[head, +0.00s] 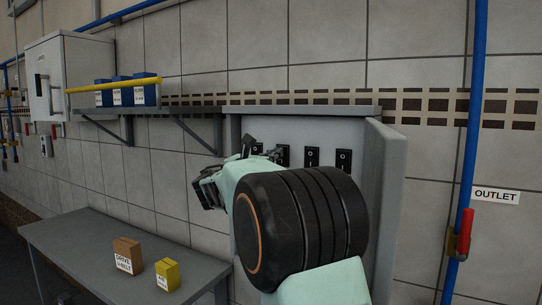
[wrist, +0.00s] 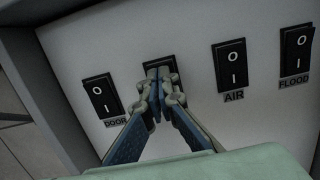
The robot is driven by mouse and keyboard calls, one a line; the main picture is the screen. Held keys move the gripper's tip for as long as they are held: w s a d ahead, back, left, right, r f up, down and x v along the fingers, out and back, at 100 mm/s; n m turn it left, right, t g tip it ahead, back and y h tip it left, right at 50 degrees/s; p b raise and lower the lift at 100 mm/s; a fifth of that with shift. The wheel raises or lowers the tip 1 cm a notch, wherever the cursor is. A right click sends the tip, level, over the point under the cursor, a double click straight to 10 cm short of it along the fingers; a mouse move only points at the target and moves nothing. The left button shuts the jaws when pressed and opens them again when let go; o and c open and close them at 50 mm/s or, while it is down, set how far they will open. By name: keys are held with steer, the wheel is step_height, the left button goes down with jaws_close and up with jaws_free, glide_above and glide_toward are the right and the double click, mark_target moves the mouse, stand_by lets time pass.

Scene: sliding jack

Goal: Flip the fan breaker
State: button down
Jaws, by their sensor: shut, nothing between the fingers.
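The breaker panel (wrist: 195,35) is open and holds a row of black rocker switches. In the wrist view the labels read DOOR (wrist: 102,96), AIR (wrist: 231,66) and FLOOD (wrist: 295,56). One more switch (wrist: 160,63) sits between DOOR and AIR; my fingertips cover most of it and hide its label, so I cannot read whether it is the fan breaker. My gripper (wrist: 158,76) is shut and empty, its tips in front of that switch. I cannot tell whether they touch it.
The panel's door (head: 385,200) stands open at the right. A shelf (head: 180,111) with blue boxes (head: 122,93) is at the left. A grey table (head: 120,250) below holds a brown box (head: 128,254) and a yellow box (head: 167,274). A blue pipe (head: 466,160) runs down at the right.

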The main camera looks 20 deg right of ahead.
stand_by(0.3)
steer(key=p, duration=0.2)
steer(key=shift+w+d+r+g+y+p, duration=0.1)
steer(key=shift+w+d+g+y+p, duration=0.2)
steer(key=shift+p, duration=0.1)
steer(key=shift+s+a, duration=0.1)
steer(key=shift+a, duration=0.05)
steer(key=r+b+v, duration=0.1)
steer(key=r+v, duration=0.1)
steer(key=v, duration=1.1)
steer(key=shift+s+a+r, duration=0.25)
steer(key=shift+a, duration=0.05)
